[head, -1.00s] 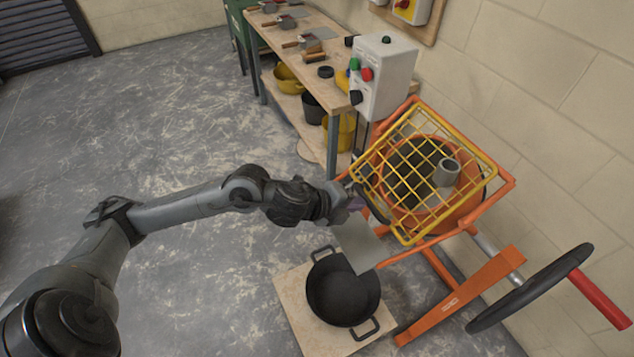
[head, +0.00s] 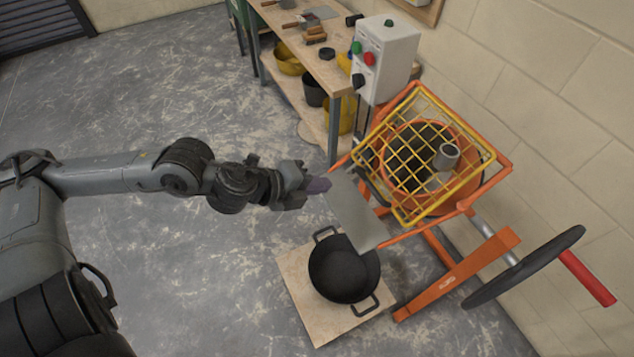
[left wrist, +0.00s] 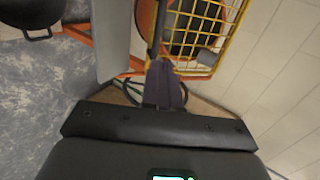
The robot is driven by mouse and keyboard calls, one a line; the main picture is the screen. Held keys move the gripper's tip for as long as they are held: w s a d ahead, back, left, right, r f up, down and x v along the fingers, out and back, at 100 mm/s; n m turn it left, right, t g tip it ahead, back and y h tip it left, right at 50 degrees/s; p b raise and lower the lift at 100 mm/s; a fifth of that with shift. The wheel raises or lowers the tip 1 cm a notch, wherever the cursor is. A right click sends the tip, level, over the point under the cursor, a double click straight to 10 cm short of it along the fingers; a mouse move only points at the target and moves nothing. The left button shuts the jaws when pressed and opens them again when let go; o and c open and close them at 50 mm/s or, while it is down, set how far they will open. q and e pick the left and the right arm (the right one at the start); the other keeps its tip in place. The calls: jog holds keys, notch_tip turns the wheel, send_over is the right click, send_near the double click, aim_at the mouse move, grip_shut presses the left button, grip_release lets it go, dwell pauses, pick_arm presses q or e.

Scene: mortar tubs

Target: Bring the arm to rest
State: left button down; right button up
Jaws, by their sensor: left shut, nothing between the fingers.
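My left arm reaches in from the left in the head view. Its gripper (head: 318,185) is shut and empty, in the air near the grey chute plate (head: 356,212) of the orange mixer. In the left wrist view the gripper fingers (left wrist: 164,88) are together with nothing between them. The mixer's orange drum (head: 412,150) sits under a yellow grid guard (head: 400,199). A grey cylinder (head: 446,156) rests on the guard. My right gripper is not in view.
A black two-handled tub (head: 343,272) stands on a wooden board (head: 310,308) below the chute. A control box (head: 386,62) with coloured buttons stands behind the mixer. A workbench (head: 310,60) with trowels and tubs is at the back. Open floor lies left.

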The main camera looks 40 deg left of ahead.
pick_arm(q)
jog(key=shift+s, duration=0.25)
jog(key=s+d+f+n+g+y, duration=0.2)
jog(key=s+d+f+n+g, duration=0.1)
jog(key=s+f+n, duration=0.55)
jog(key=s+d+f+n+g+y, duration=0.1)
jog(key=s+d+f+n+g, duration=0.4)
jog(key=f+n, duration=0.6)
jog(key=w+r+p+v, duration=0.1)
jog(key=w+p+v, duration=0.2)
jog(key=p+v, duration=1.3)
jog(key=w+p+v, duration=0.3)
jog(key=p+v, duration=1.4)
jog(key=p, duration=0.1)
jog(key=shift+w+r+t, duration=0.2)
jog(key=shift+r+t, duration=0.1)
jog(key=shift+r, duration=0.4)
